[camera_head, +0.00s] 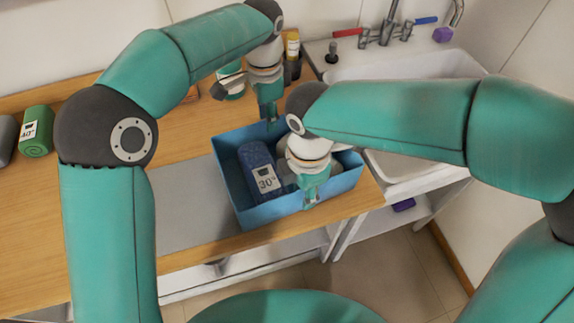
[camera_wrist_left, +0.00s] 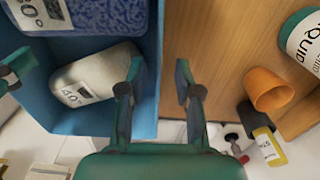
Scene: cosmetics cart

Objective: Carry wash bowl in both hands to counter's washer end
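The blue wash bowl (camera_head: 268,213) sits on the wooden counter near the sink, with rolled cloths inside. A blue roll (camera_head: 257,170) is labelled 30°; a pale roll (camera_wrist_left: 98,75) labelled 40° shows in the left wrist view. My left gripper (camera_head: 270,120) is at the bowl's far wall. In the left wrist view its fingers (camera_wrist_left: 158,95) are apart, one over the bowl's inside and one over the counter, with the bowl's wall (camera_wrist_left: 149,50) between them. My right gripper (camera_head: 311,198) is at the bowl's near wall; its finger gap is too small to judge.
A white sink (camera_head: 400,70) with a red- and blue-handled tap (camera_head: 385,30) lies right of the bowl. A green roll (camera_head: 36,131) lies at the far left. Bottles (camera_head: 292,48) stand behind my left gripper. An orange cup (camera_wrist_left: 268,90) is near it. The counter (camera_head: 185,130) left of the bowl is largely clear.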

